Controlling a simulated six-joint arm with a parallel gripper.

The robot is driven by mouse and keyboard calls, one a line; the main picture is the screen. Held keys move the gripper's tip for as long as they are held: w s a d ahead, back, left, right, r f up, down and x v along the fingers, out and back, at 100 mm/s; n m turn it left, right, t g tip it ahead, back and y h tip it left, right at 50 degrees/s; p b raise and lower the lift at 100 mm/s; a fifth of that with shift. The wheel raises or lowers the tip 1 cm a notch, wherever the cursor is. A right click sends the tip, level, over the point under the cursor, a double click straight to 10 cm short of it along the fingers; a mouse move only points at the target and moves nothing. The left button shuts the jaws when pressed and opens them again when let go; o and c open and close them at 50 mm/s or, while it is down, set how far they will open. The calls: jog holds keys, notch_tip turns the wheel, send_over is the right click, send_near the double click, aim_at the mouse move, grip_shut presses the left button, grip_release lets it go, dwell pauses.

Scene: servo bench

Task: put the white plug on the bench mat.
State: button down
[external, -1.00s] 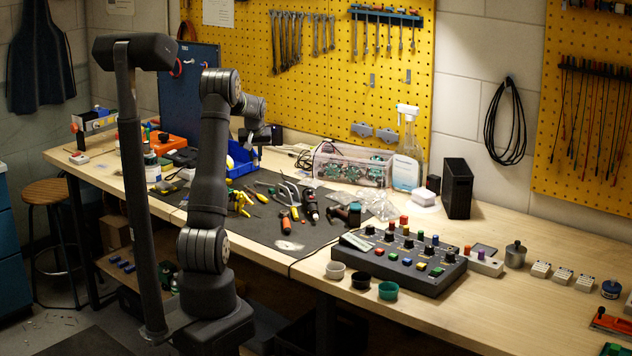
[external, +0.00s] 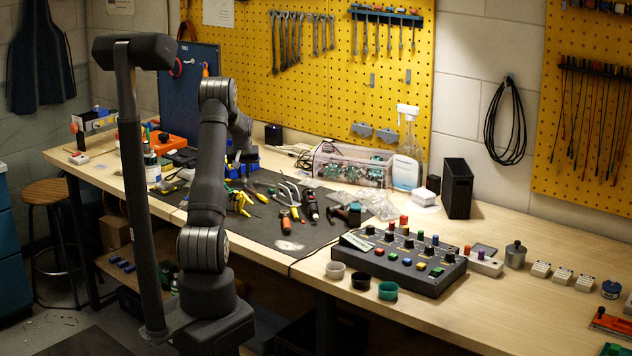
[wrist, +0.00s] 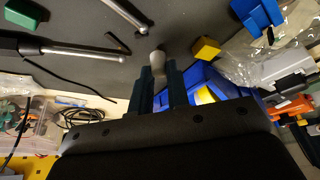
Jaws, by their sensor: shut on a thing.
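My gripper (wrist: 159,84) is shut on the white plug (wrist: 157,58), which sticks out past the fingertips in the wrist view and looks greyish there. The dark grey bench mat (wrist: 75,14) lies beyond the plug; I cannot tell how far above it the plug is. In the external view the mat (external: 262,230) covers the middle of the bench. There my gripper is low over the mat's back left part, in front of the blue bin, and the plug cannot be made out.
The blue bin (wrist: 197,77) is close beside my gripper, with a yellow block (wrist: 206,49) near it. Pliers, screwdrivers and other tools lie on the mat. A clear box of circuit boards (external: 350,165) stands behind. The mat's front has bare room.

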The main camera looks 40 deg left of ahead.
jog(key=shift+f, duration=0.15)
jog(key=c, duration=1.4)
grip_release()
jog(key=shift+r, duration=0.25)
jog(key=v, duration=1.2)
jog(key=shift+f, duration=0.1)
